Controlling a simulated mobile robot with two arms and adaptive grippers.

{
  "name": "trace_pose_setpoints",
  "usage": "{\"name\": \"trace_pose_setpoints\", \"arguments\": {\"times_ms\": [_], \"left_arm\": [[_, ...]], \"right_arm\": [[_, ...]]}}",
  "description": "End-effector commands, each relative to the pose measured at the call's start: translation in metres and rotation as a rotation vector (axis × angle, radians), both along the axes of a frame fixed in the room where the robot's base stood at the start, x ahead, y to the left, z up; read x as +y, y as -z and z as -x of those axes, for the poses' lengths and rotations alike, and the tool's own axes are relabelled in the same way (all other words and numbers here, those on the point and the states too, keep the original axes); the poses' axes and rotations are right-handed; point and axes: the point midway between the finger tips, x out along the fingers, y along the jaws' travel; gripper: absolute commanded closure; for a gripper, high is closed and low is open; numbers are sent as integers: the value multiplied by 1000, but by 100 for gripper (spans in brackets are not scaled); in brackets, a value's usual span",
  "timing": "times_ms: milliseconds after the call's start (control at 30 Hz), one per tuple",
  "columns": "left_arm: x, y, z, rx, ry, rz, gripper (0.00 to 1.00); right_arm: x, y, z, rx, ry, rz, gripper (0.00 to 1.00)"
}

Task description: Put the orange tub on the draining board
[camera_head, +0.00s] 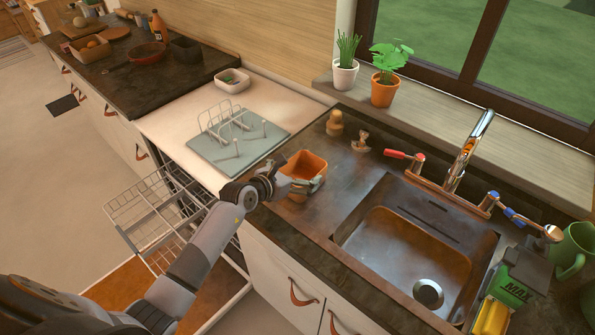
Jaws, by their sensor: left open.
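The orange tub (309,162) is a square, open-topped container standing on the dark worktop, left of the sink. My left gripper (303,185) is open at the tub's near left side and hides part of that wall; I cannot tell whether the fingers touch it. A flat grey-blue board (213,152), which looks like the draining board, lies on the pale counter to the left of the tub. A white wire rack (222,117) stands on its far left part. My right gripper is not in view.
The sink (405,250) with a tall tap (468,150) is to the right. A small wooden-coloured item (334,123) and a small brown item (360,142) stand behind the tub. A wire dishwasher basket (150,215) is pulled out below. The board's front right part is mostly clear.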

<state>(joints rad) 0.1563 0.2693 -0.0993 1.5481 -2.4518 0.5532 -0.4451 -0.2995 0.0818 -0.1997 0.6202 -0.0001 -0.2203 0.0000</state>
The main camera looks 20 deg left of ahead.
Motion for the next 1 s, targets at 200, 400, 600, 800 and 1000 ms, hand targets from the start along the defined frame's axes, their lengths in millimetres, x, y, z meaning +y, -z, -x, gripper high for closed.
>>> {"name": "trace_pose_setpoints", "arguments": {"times_ms": [200,400,600,800,1000], "left_arm": [[0,-1,0,-1,0,0,0],[4,-6,12,-1,0,0,0],[14,-19,44,-2,0,-3,0],[26,-34,78,-1,1,-2,0],[33,-44,99,0,0,-1,0]], "right_arm": [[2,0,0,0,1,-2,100],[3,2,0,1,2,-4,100],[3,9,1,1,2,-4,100],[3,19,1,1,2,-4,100],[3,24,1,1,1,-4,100]]}}
